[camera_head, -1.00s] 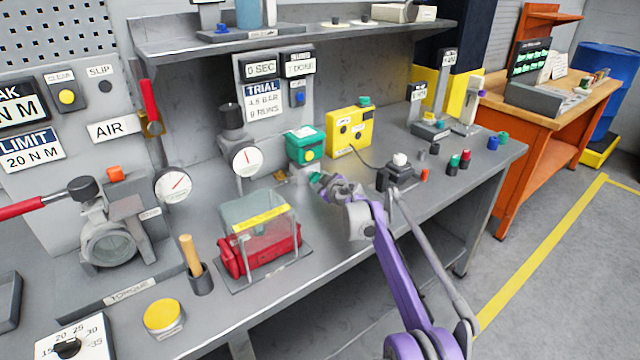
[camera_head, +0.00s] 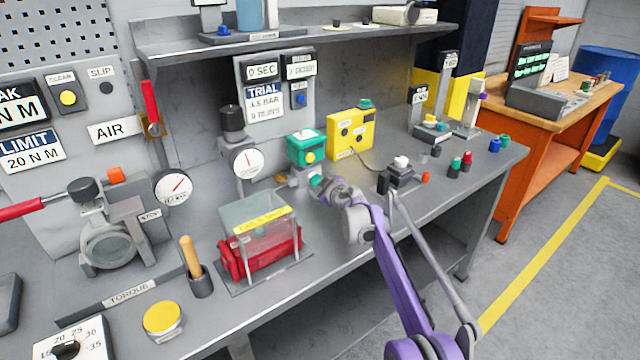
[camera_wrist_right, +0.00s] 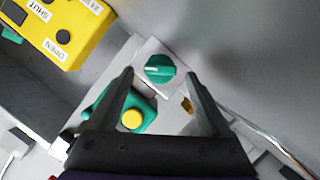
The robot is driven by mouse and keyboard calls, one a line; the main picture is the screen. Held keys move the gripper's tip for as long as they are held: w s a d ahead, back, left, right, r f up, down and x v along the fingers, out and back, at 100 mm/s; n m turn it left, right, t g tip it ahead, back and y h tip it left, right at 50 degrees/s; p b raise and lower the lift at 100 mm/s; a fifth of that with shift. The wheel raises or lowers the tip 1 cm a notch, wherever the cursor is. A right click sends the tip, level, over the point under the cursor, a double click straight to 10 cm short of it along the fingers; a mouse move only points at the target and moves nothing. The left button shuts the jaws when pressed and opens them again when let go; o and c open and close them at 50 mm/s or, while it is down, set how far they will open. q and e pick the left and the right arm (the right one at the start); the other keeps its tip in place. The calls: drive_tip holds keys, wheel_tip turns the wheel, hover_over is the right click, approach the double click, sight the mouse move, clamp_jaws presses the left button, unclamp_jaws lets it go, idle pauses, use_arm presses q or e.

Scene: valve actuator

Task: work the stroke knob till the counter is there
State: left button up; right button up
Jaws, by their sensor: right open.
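A green knob with a pale pointer line, which looks like the stroke knob (camera_wrist_right: 160,69), sits on a light square plate in the right wrist view. My right gripper (camera_wrist_right: 160,77) is open, its two fingers on either side of the knob with gaps showing. Whether the fingers are down at the knob's height I cannot tell. In the head view the right gripper (camera_head: 322,184) is at the bench beside the green knob, which it partly hides. Small displays hang on the back panel: one reads 0 SEC (camera_head: 262,71), and the one beside it (camera_head: 299,66) is too blurred to read. My left gripper is not in view.
A green box with a yellow button (camera_head: 305,148) stands just behind the gripper. A yellow box (camera_head: 351,130) is to its right, and a small dark block with a white knob (camera_head: 400,166) beyond. A clear guard over a red part (camera_head: 262,240) stands to the left.

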drive_tip(key=shift+s, duration=0.1)
drive_tip(key=v, duration=1)
drive_tip(key=shift+s+d+r+b, duration=0.15)
drive_tip(key=shift+s+b, duration=0.15)
